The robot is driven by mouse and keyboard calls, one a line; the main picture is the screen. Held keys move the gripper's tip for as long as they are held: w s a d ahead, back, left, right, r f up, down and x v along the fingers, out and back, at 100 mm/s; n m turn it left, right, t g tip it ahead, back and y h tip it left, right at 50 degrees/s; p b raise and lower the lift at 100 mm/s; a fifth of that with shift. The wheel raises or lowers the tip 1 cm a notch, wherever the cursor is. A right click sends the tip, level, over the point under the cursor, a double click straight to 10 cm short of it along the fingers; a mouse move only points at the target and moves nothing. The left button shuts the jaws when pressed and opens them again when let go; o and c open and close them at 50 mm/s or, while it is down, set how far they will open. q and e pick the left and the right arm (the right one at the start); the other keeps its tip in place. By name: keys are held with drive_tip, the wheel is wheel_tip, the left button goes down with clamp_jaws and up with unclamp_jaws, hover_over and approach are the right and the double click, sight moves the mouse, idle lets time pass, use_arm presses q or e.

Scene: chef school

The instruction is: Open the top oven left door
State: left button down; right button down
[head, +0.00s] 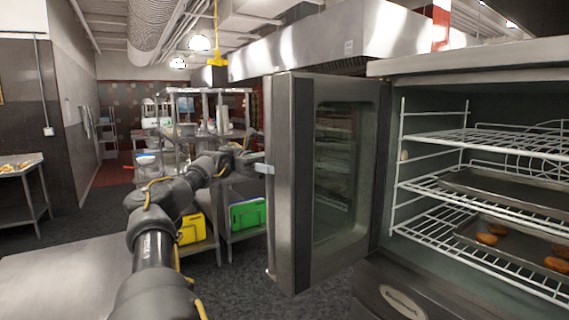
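The top oven's left door (290,180) stands swung wide open, its edge towards me and its dark glass window facing right. The oven interior (420,125) is exposed to the right of the door. My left arm comes in from the lower left. My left gripper (252,158) is at the outer side of the door, beside a small pale fitting on the door's edge. The fingers are small and partly blend with the background, so I cannot tell whether they are shut on anything. My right gripper is not in view.
Wire racks (490,140) in the oven carry dark trays (510,190), the lower with several browned pieces. A steel shelf unit (185,130) with green (248,214) and yellow (192,229) items stands behind my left arm. A steel surface (65,285) is at lower left.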

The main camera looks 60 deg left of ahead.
use_arm(q)
drive_tip(key=shift+s+a, duration=0.1)
drive_tip(key=shift+a, duration=0.05)
drive_tip(key=c, duration=1.4)
unclamp_jaws()
drive_tip(key=shift+o, duration=0.7)
drive_tip(key=shift+s, duration=0.3)
drive_tip(key=shift+s+a, duration=0.1)
drive_tip(key=shift+r, duration=0.1)
